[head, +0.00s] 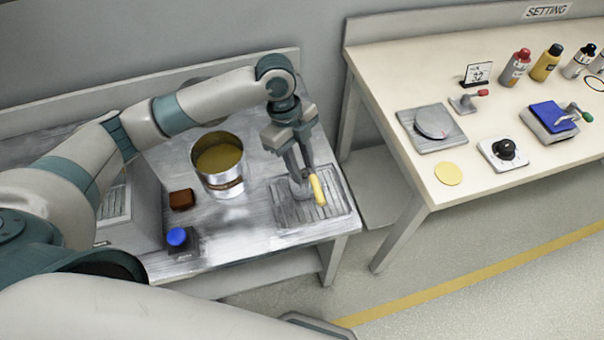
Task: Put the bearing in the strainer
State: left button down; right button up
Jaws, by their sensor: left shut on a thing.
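My left gripper (301,177) reaches down over a grey slatted tray (283,211) on the metal bench. It is shut on a small grey rounded piece (298,190), which looks like the bearing and is mostly hidden by the fingers. I cannot tell whether it touches the tray. A yellow elongated piece (318,188) stands right beside the fingertips. A metal pot (224,184) with a yellowish inside, possibly the strainer, stands upright to the left of the gripper. My right gripper is out of view.
A brown block (181,199) and a blue-topped piece (177,238) sit at the bench's left front. A pale table (400,82) at right holds fixtures, bottles and a yellow disc (448,174). A gap separates bench and table.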

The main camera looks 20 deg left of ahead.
pick_arm(q)
jog(key=shift+f, duration=0.25)
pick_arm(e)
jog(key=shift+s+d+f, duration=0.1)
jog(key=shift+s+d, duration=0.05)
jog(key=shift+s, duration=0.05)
pick_arm(q)
jog(key=shift+f, duration=0.1)
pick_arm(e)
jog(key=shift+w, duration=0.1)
pick_arm(q)
jog(key=shift+f, duration=0.35)
notch_tip(320, 180, down, 3)
jog(key=shift+r, duration=0.2)
jog(key=shift+f, duration=0.1)
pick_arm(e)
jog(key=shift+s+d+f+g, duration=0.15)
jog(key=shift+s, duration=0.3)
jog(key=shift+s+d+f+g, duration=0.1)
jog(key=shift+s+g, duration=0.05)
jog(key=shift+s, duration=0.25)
pick_arm(q)
jog(key=shift+f, duration=0.1)
